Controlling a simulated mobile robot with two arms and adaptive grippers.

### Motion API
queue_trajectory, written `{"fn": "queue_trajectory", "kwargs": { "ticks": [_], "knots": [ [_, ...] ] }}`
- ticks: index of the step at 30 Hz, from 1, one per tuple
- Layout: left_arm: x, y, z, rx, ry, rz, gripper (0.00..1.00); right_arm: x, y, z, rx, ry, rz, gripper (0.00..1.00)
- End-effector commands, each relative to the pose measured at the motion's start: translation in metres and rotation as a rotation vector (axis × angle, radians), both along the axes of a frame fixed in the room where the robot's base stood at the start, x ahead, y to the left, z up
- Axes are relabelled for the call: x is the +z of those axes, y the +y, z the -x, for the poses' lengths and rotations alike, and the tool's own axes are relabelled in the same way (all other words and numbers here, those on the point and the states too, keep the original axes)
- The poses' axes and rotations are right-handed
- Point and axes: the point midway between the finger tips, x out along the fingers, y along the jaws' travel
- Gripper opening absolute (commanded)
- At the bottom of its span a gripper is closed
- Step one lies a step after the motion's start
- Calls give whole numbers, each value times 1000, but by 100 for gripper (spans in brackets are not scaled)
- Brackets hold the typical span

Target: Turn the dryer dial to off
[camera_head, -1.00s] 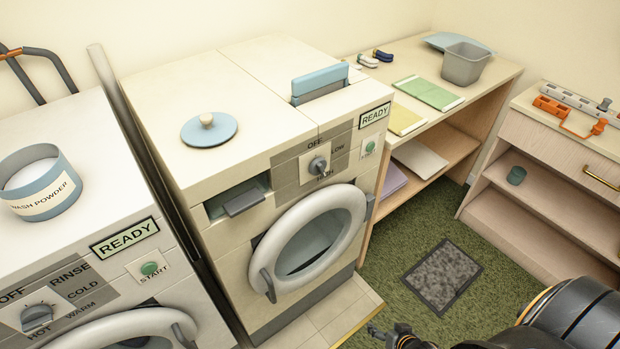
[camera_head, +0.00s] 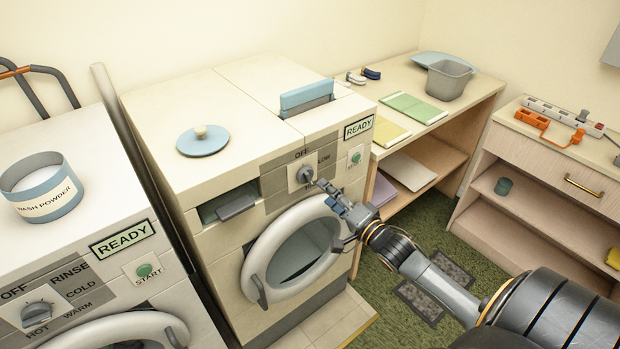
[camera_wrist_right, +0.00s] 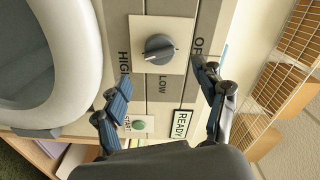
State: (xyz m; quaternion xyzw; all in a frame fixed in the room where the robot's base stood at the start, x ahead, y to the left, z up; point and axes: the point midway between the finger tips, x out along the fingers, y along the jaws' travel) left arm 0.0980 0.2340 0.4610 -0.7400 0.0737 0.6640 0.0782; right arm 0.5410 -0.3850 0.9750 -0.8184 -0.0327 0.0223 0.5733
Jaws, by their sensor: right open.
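The dryer (camera_head: 225,120) is the cream machine in the middle of the head view, its round door closed. Its grey dial (camera_head: 306,175) sits on a light plate near the OFF, LOW and HIGH labels. In the right wrist view the dial (camera_wrist_right: 160,47) lies ahead, between and beyond the two fingers. I cannot tell for sure which label it points to. My right gripper (camera_head: 328,193) is open and empty, just in front of the dial and slightly to its lower right; it also shows in the wrist view (camera_wrist_right: 166,84). My left gripper is not in view.
The round door (camera_head: 262,262) with its raised rim is just below the dial. The green start button (camera_head: 355,157) and READY sign (camera_head: 358,128) are to the right. A washer (camera_head: 110,215) stands at left. A wooden table (camera_head: 460,95) is at right.

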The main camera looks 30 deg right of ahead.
Motion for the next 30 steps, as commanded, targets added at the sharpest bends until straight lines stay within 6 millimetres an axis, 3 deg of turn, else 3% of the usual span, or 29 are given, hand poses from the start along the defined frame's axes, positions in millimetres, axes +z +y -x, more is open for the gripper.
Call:
{"fn": "queue_trajectory", "kwargs": {
  "ticks": [6,12,24,30],
  "knots": [
    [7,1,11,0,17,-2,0,2,3,-44,-2,-2,-1,71],
    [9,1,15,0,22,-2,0,0,5,-68,-1,1,0,71],
    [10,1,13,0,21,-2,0,-1,6,-75,-1,2,0,71],
    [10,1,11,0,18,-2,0,-1,6,-75,-1,2,0,32]
  ]
}}
